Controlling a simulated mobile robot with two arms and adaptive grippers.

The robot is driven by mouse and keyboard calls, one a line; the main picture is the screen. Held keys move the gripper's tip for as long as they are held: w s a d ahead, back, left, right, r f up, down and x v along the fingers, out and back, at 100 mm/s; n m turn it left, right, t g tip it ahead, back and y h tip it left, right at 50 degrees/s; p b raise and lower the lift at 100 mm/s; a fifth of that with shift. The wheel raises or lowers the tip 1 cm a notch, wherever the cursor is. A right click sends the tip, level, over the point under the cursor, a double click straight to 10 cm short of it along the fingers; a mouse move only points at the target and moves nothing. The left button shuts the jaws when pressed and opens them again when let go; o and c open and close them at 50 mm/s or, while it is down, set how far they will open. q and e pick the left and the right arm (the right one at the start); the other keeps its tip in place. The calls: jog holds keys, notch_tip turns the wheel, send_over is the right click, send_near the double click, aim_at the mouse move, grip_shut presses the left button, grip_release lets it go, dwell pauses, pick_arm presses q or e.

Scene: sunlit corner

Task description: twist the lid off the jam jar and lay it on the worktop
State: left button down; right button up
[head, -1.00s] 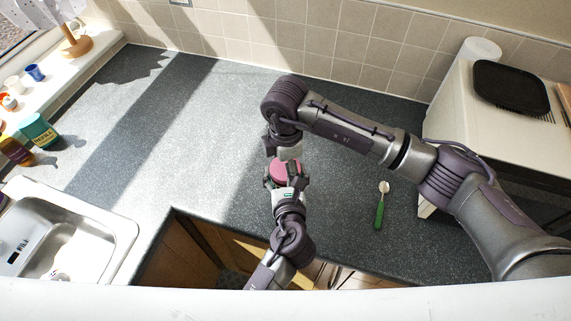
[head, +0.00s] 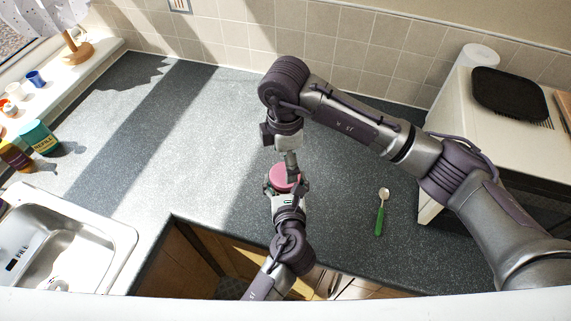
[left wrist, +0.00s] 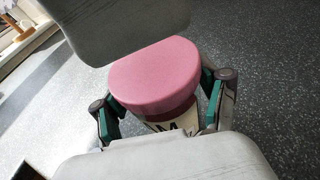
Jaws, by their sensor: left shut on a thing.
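The jam jar has a pink lid (head: 285,177) and stands below the middle of the head view. In the left wrist view the pink lid (left wrist: 156,77) sits on the jar, with dark red jam and part of a pale label (left wrist: 180,122) below it. My left gripper (head: 287,190) is shut around the jar's body, and its green-padded fingers show on both sides of it. My right gripper (head: 291,166) points down over the lid, seen edge-on; whether its fingers touch the lid or are closed is unclear. A grey slab hides the lid's far edge in the left wrist view.
The grey worktop (head: 190,130) is clear left of the jar. A green-handled spoon (head: 380,216) lies to the right. The sink (head: 65,245) is at the left, with a teal container (head: 38,137) beyond it. A white cabinet (head: 470,120) bounds the right side.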

notch_tip(320, 180, up, 2)
jog(key=shift+r+m, duration=0.1)
jog(key=shift+m, duration=1.2)
notch_tip(320, 180, down, 8)
jog(key=shift+r, duration=0.15)
jog(key=c, duration=1)
jog(key=n, duration=0.3)
jog(key=o, duration=1.3)
